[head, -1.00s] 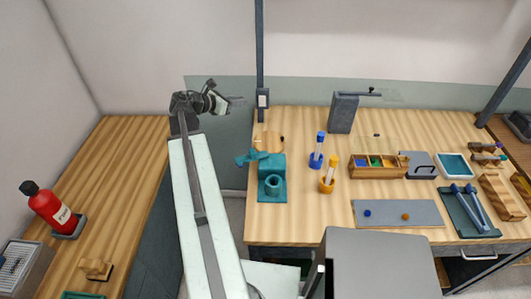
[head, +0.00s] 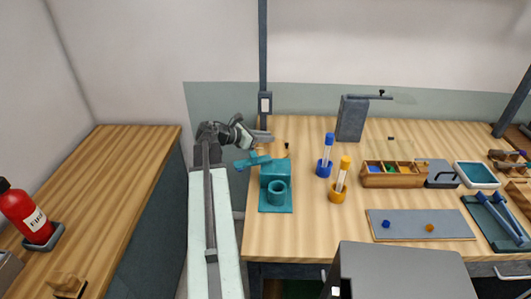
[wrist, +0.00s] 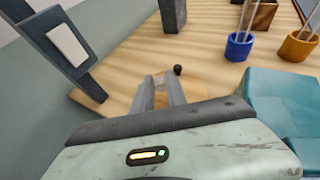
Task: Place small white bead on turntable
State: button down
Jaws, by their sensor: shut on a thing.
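My gripper (head: 266,137) is at the back left corner of the wooden table, over the turntable. In the wrist view its two fingers (wrist: 160,82) point away from me, close together, with a small pale patch between the tips. I take this to be the small white bead, held in the jaws; it is too small to see clearly.
A teal stand (head: 275,199) is just in front of the gripper. A dark post with a white switch plate (head: 265,104) rises behind it. Blue (head: 324,169) and orange (head: 337,191) rod holders and a grey block stand (head: 351,120) are to the right.

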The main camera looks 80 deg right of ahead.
aim_at(266, 149)
jog(key=shift+f+b, duration=2)
jog(key=c, duration=1.3)
grip_release()
jog(key=shift+r, duration=0.1)
jog(key=shift+c, duration=0.2)
jog(key=shift+r, duration=0.15)
jog(key=shift+w+a+r+p, duration=0.15)
jog(key=shift+w+r+p, duration=0.1)
jog(key=shift+p, duration=0.2)
jog(key=p+v, duration=0.4)
jog(key=v, duration=0.7)
jog(key=shift+a, duration=0.15)
jog(key=shift+w+f, duration=0.1)
jog(key=shift+w, duration=0.1)
